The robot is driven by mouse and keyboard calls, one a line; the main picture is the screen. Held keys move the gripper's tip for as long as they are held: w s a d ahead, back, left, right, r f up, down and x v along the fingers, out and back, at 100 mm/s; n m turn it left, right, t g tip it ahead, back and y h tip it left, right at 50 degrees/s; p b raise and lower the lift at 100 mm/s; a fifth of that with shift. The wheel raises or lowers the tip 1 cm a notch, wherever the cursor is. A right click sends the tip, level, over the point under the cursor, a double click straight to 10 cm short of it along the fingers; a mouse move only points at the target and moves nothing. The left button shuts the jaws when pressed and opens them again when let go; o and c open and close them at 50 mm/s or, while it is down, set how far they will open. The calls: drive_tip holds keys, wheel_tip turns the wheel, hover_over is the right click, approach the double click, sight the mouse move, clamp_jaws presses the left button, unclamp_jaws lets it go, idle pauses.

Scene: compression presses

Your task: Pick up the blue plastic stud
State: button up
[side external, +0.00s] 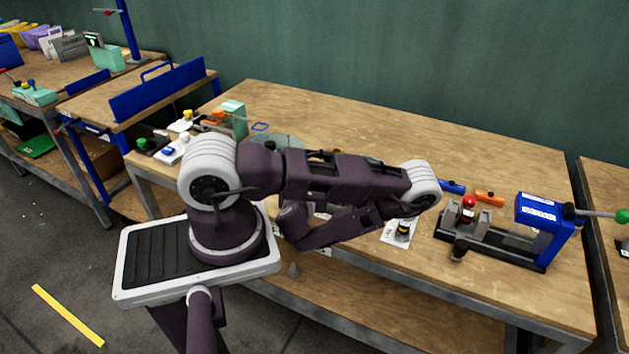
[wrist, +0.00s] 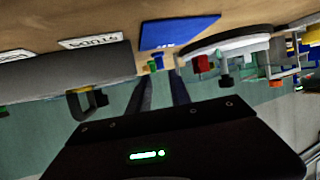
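A small blue piece (wrist: 159,62), which looks like the blue plastic stud, shows in the wrist view just beyond my fingertips, beside a small green piece (wrist: 152,66). It is small and blurred, and I cannot tell its exact shape. My gripper (wrist: 160,77) has two dark fingers with a gap between them and nothing visible held. The blue piece lines up with that gap; I cannot tell how far away it is. In the side view my arm hides the gripper, and I cannot make out the stud there.
In the wrist view a flat blue panel (wrist: 180,31) and a label reading STUDS (wrist: 90,41) lie on the wood bench.

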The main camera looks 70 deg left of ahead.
drive_tip(key=x, duration=0.6)
drive_tip(key=shift+w+a+f, duration=0.1)
drive_tip(key=shift+a, duration=0.25)
drive_tip(key=shift+c, duration=0.5)
clamp_jaws()
wheel_tip(320, 180, up, 10)
